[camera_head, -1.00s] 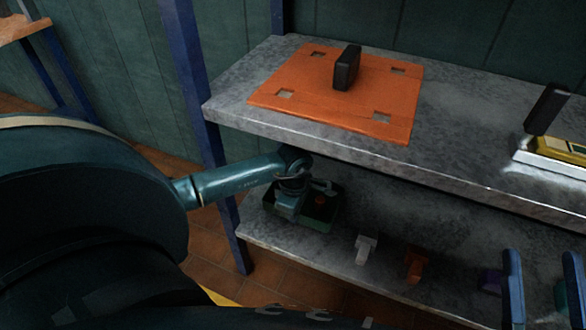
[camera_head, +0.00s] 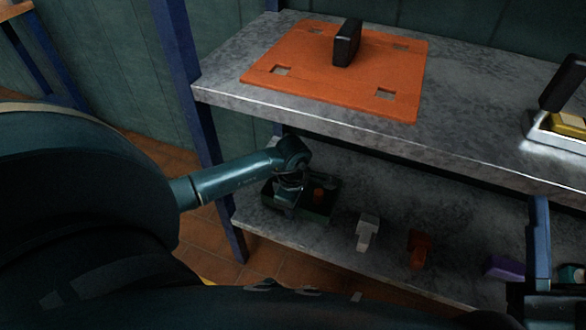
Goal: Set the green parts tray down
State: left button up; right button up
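The green parts tray (camera_head: 322,213) is at the left end of the lower shelf, under the upper slab. It is dark and shallow, with a small orange part (camera_head: 319,194) and a greyish part in it. I cannot tell if its base touches the shelf. My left gripper (camera_head: 287,200) is at the tray's near left side and appears shut on its edge; the fingertips are mostly hidden. My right gripper (camera_head: 556,255) is at the right edge, before the lower shelf. Its blue fingers look apart, with nothing visibly held; it is partly cut off.
The lower shelf (camera_head: 300,236) also bears a grey part (camera_head: 367,232), an orange part (camera_head: 418,248) and a purple part (camera_head: 503,268). The upper slab (camera_head: 470,100) overhangs it, bearing an orange plate (camera_head: 300,68) with a black handle (camera_head: 346,43). A blue post (camera_head: 196,105) stands left.

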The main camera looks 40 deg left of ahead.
pick_arm(q)
jog(key=shift+r, duration=0.1)
jog(key=shift+r+p, duration=0.3)
jog(key=shift+r, duration=0.05)
notch_tip(320, 180, up, 6)
jog(key=p, duration=0.3)
jog(key=shift+r, duration=0.5)
pick_arm(e)
jog(key=f+m+h, duration=0.2)
jog(key=f, duration=0.1)
jog(key=f+m+g+h, duration=0.1)
jog(key=f+m+h, duration=0.1)
jog(key=shift+s+a, duration=0.25)
jog(key=shift+s, duration=0.05)
